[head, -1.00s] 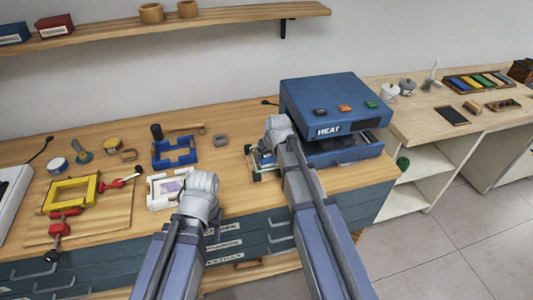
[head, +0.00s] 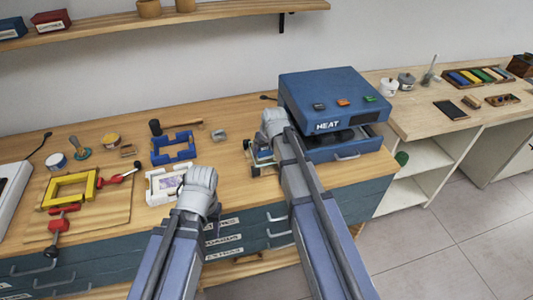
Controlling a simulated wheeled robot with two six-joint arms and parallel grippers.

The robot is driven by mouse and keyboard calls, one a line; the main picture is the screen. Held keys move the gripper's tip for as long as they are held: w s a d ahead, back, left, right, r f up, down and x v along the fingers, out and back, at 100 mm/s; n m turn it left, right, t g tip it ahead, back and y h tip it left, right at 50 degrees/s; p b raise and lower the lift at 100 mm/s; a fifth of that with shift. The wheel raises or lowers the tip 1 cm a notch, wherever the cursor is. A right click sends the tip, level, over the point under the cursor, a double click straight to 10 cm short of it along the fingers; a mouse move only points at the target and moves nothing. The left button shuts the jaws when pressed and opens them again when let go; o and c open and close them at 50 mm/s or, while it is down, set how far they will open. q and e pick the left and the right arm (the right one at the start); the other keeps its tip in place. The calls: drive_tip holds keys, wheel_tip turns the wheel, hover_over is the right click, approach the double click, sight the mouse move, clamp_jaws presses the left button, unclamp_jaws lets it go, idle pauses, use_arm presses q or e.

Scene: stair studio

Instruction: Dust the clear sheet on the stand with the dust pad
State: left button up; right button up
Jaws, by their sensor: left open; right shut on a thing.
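A small stand (head: 250,160) with dark green and metal parts stands on the wooden bench, left of the blue heat press. A pale sheet seems to lie on it, mostly hidden by my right arm. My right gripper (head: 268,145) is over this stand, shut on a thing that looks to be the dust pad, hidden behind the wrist. I cannot tell whether the pad touches the sheet. My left gripper (head: 186,178) is open at the right side of a white frame (head: 155,197) holding a pale purple picture. Its fingers are mostly hidden.
The blue heat press (head: 325,88) stands close right of my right gripper. A blue frame (head: 172,148), a small grey block (head: 219,134) and a yellow frame (head: 68,200) with red clamps lie on the bench. Bare bench lies between the two grippers.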

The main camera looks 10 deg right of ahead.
drive_tip(key=shift+w, duration=0.55)
drive_tip(key=shift+w, duration=1.65)
drive_tip(key=shift+w, duration=0.15)
drive_tip(key=shift+w, duration=1.65)
drive_tip(key=shift+s, duration=0.1)
